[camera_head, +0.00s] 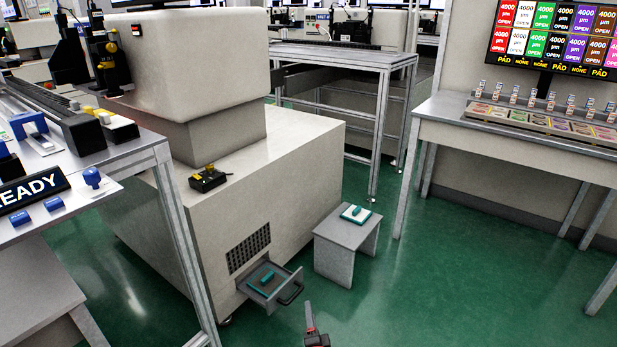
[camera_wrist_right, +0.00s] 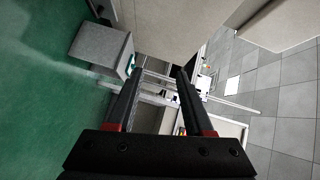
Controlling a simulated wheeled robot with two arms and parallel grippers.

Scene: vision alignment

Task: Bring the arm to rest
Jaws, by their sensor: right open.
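My right gripper (camera_head: 312,318) shows at the bottom of the head view, in front of the open drawer and low over the green floor. Its two fingers (camera_wrist_right: 157,88) reach forward in the right wrist view, apart and with nothing between them. In that tilted view a grey stool (camera_wrist_right: 100,48) lies beyond the fingers at upper left. The gripper looks clear of the drawer and the stool. My left gripper does not show in either view.
An open drawer (camera_head: 286,297) with a teal item juts from the machine base (camera_head: 240,190). A grey stool (camera_head: 346,236) carries a white pad with a teal piece (camera_head: 355,214). Tables stand left and right (camera_head: 540,135). Green floor (camera_head: 450,280) is free at right.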

